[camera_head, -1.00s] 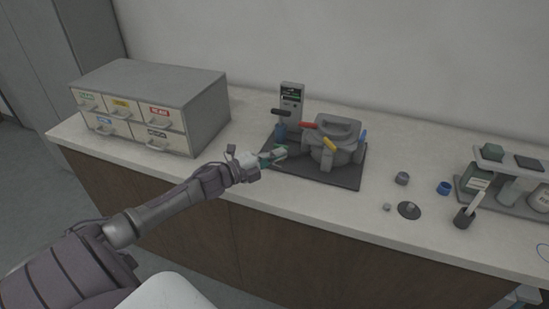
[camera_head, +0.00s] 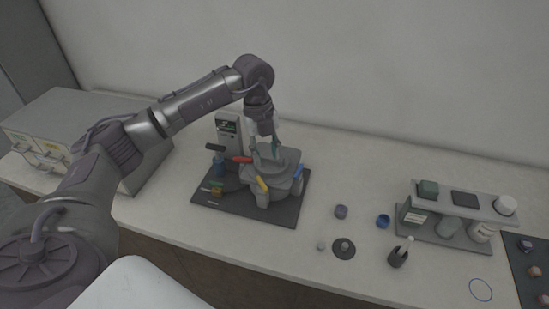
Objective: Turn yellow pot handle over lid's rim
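The grey pot (camera_head: 283,180) stands on a dark mat (camera_head: 236,205), with coloured handles around its lid. The yellow handle (camera_head: 262,184) is at the pot's front, slanting at the lid's rim; I cannot tell whether it lies over the rim. The red handle (camera_head: 242,159) sticks out left and the blue handle (camera_head: 298,172) is at the right. My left gripper (camera_head: 265,149) points down over the lid, behind the yellow handle and apart from it. Its fingers look spread, and they partly hide the lid's top. My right gripper is out of view.
A grey device (camera_head: 228,132) with a display and a black handle (camera_head: 215,147) stand behind left. A small green-yellow item (camera_head: 216,188) lies on the mat.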

